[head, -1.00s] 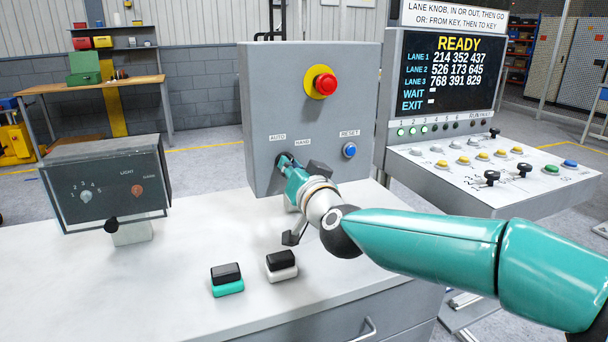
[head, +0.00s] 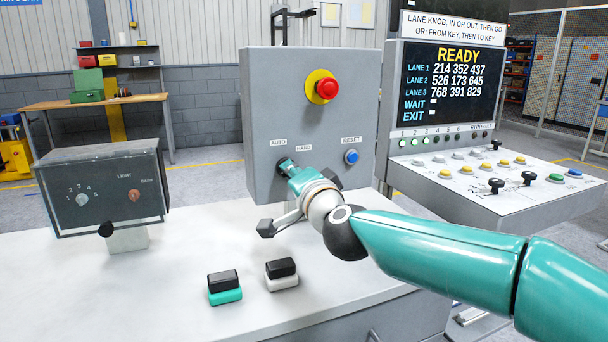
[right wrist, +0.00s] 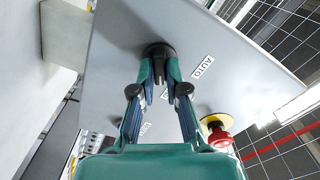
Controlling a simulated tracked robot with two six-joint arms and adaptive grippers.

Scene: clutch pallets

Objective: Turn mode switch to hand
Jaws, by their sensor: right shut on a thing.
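The mode switch is a dark round knob on the front of the grey control box (head: 310,105), under the AUTO label (head: 278,142) and HAND label (head: 304,148). In the head view my right gripper (head: 287,165) covers most of it. In the right wrist view the black knob (right wrist: 157,48) shows between the fingertips of my right gripper (right wrist: 158,72), which are shut on it. The AUTO label (right wrist: 203,67) lies to the right of the fingers there. The switch's pointer direction is hidden. My left gripper is not in view.
The box also carries a red mushroom button (head: 327,89) and a blue RESET button (head: 351,157). A small dial box (head: 103,190) stands left. Two small blocks, one teal-based (head: 225,288) and one white-based (head: 281,274), lie in front. A console (head: 490,185) stands right.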

